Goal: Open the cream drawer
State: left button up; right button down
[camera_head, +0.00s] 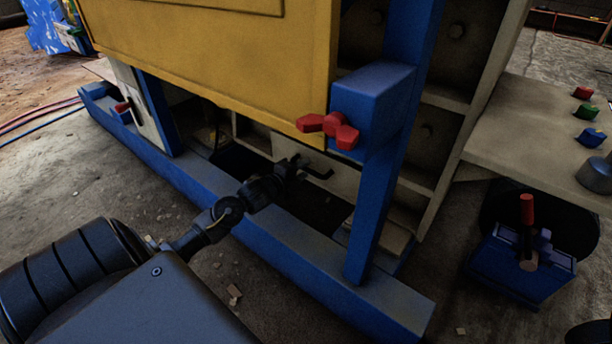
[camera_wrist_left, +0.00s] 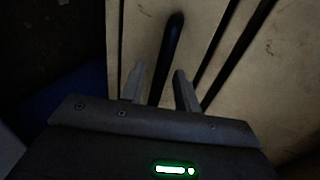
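The cream drawer (camera_head: 346,181) sits low in the machine, below the yellow panel (camera_head: 220,50); much of it is hidden by the panel and my arm. Its black handle (camera_head: 318,173) sticks out toward me. My left gripper (camera_head: 297,164) is at the handle. In the left wrist view, the cream front (camera_wrist_left: 146,30) fills the upper middle, and the dark handle bar (camera_wrist_left: 170,45) runs between the two fingers of my left gripper (camera_wrist_left: 161,88). The fingers stand apart, one on each side of the bar, with narrow gaps showing. My right gripper is not in view.
A blue beam (camera_head: 250,220) runs along the floor in front of the machine, under my left arm. A blue post (camera_head: 385,170) and a red knob (camera_head: 328,130) stand right of the gripper. A blue box with a red-tipped lever (camera_head: 527,210) is at right.

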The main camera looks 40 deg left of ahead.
pick_arm(q)
jog(key=shift+x, duration=0.85)
jog(key=shift+c, duration=0.3)
grip_shut()
jog(key=shift+d, duration=0.15)
